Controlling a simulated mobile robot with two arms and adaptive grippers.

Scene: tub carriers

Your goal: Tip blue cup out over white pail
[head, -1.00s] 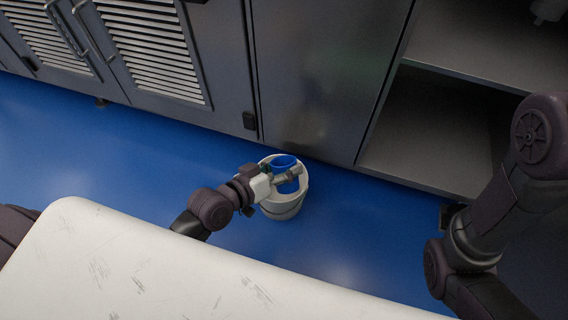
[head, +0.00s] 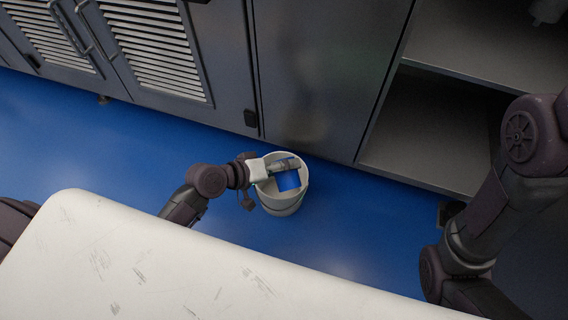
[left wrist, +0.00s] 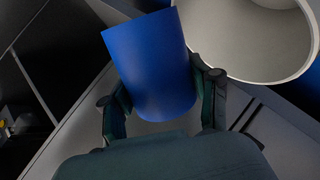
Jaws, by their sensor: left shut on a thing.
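The blue cup (head: 288,181) is held over the mouth of the white pail (head: 284,205), which stands upright on the floor. The cup is tipped well over, with its side showing and its inside hidden. My left gripper (head: 284,167) is shut on the cup. In the left wrist view the blue cup (left wrist: 152,65) sits between the two fingers of my left gripper (left wrist: 164,98), and the pail (left wrist: 235,73) opens beside it at upper right. No contents show falling from the cup. My right arm is at the right; its gripper is out of the picture.
A scuffed white surface (head: 150,265) fills the front. Grey cabinets (head: 310,75) with louvred doors (head: 155,45) stand close behind the pail. An open shelf (head: 430,135) is at the right. Blue floor (head: 90,150) is clear left of the pail.

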